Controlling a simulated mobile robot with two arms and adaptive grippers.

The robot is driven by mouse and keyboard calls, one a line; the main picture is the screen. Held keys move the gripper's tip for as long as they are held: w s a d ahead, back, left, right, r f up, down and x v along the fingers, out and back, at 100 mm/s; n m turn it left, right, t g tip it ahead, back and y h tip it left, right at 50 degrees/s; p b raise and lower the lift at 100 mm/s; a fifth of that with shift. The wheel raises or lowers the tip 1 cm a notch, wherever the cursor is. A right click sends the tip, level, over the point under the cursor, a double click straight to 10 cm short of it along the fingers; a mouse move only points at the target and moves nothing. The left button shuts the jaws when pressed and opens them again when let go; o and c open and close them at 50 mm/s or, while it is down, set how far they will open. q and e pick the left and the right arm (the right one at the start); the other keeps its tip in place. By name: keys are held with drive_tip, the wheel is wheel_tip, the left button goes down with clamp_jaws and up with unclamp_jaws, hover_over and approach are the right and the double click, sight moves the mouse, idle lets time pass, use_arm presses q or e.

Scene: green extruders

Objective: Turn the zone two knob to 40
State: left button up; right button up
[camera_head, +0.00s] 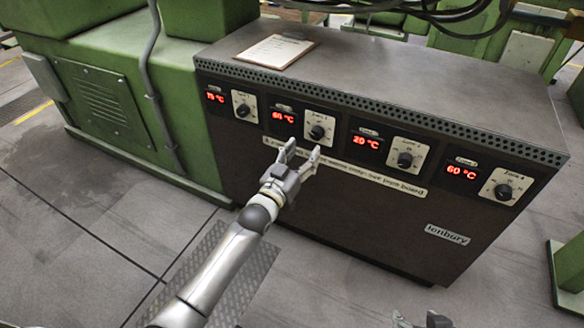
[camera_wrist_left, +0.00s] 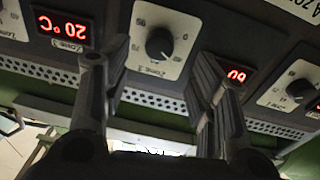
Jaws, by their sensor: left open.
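The zone two knob (camera_head: 317,131) is a black round knob on a cream plate, second from the left on the dark cabinet front. It also shows upside down in the left wrist view (camera_wrist_left: 159,43). The red display (camera_head: 284,117) left of it seems to read 60 °C. My left gripper (camera_head: 303,152) is open in front of and a little below this knob. In the left wrist view its two fingers (camera_wrist_left: 158,85) stand on either side of the knob plate, with nothing between them. No contact shows. Parts of my right gripper (camera_head: 422,320) show at the bottom edge, mostly cut off.
Similar knobs sit at left (camera_head: 242,110) and right (camera_head: 405,160), with another at far right (camera_head: 503,192). A display (camera_head: 367,142) reading 20 °C is right of the zone two knob. A clipboard (camera_head: 275,49) lies on the cabinet top. The floor in front is clear.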

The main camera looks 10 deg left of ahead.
use_arm(q)
drive_tip(key=v, duration=0.6)
idle(0.4)
